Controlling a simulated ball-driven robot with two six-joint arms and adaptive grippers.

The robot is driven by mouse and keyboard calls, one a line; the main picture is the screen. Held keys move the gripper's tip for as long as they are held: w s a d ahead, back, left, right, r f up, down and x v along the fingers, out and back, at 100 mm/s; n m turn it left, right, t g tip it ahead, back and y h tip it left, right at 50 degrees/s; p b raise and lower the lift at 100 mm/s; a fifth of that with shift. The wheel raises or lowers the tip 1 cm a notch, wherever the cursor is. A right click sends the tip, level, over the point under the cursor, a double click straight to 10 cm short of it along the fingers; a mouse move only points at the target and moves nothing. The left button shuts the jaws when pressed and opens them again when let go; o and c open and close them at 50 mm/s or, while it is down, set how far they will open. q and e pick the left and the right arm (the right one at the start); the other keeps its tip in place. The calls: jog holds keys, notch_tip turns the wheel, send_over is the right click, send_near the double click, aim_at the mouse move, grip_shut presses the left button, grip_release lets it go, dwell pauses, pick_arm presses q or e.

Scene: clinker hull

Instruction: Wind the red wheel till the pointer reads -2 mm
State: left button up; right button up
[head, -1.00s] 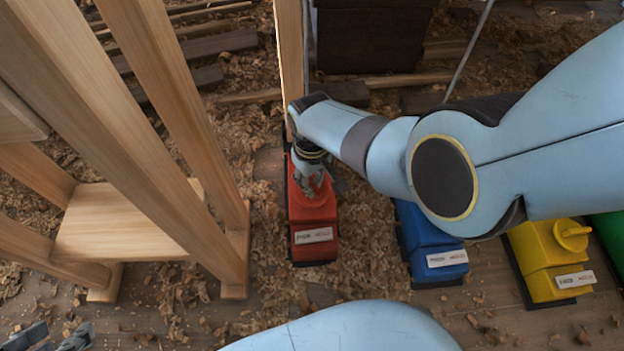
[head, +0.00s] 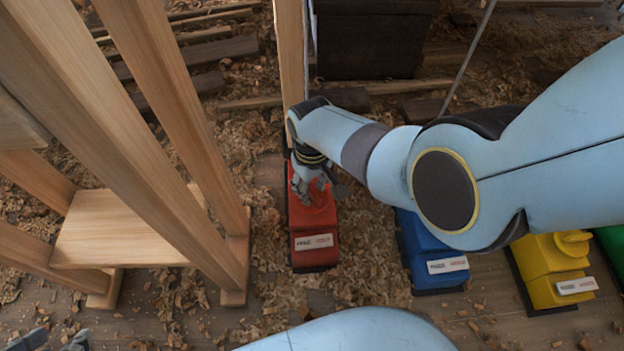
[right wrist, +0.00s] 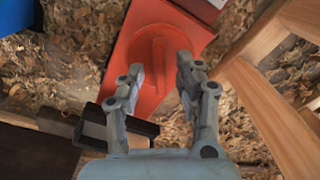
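A red jack-like unit (head: 314,244) with a white label stands on the floor in the head view. Its red round wheel with a raised bar across it shows in the right wrist view (right wrist: 158,66). My right gripper (head: 312,190) is over the top of the red unit. In the right wrist view its two fingers (right wrist: 160,74) are spread, one on each side of the bar, with a visible gap to it. My left gripper (head: 56,340) shows only as fingertips, apart, at the bottom left edge. No pointer or scale can be made out, and the label is too small to read.
A blue unit (head: 430,250) and a yellow unit (head: 551,275) stand to the right, with a green one (head: 611,244) at the edge. Wooden posts and a wooden step (head: 125,230) stand close on the left. Shavings cover the floor.

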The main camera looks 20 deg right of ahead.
aim_at(313, 191)
jog(key=shift+r, duration=3.55)
jog(key=shift+s, duration=0.1)
